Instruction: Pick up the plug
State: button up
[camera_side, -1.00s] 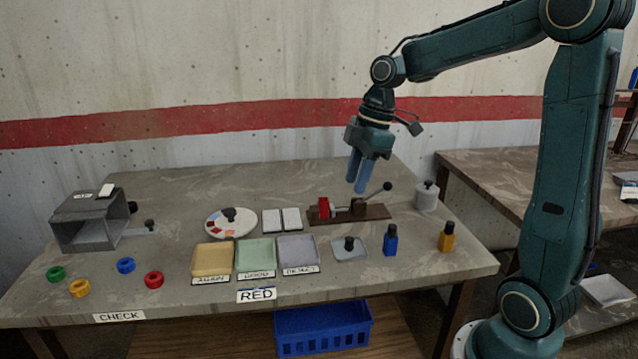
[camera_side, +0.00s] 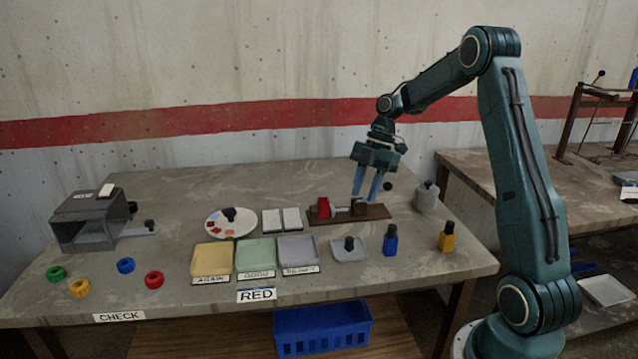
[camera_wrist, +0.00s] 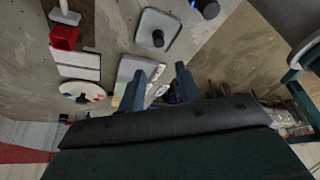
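A small dark knob-topped piece, which may be the plug (camera_side: 349,243), stands upright on a small grey tray (camera_side: 340,255) in the side view. It also shows on the tray in the wrist view, near the top centre. My gripper (camera_side: 365,196) is open and empty, fingers pointing down, above the brown clamp base, behind the tray and higher. In the wrist view its two blue fingers (camera_wrist: 160,74) are apart with nothing held between them. Which dark piece is the plug, I cannot tell for sure.
The clamp has a red block (camera_side: 323,207). A blue bottle (camera_side: 390,240), a yellow bottle (camera_side: 446,237) and a grey weight (camera_side: 426,197) stand to the right. Three shallow bins, yellow (camera_side: 212,258), green and grey, lie left of the tray. The front-right tabletop is fairly clear.

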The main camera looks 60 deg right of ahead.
send_near(349, 239)
jog(key=shift+x, duration=2.45)
jog(key=shift+f, duration=0.1)
jog(key=shift+x, duration=2.5)
jog(key=c, duration=0.7)
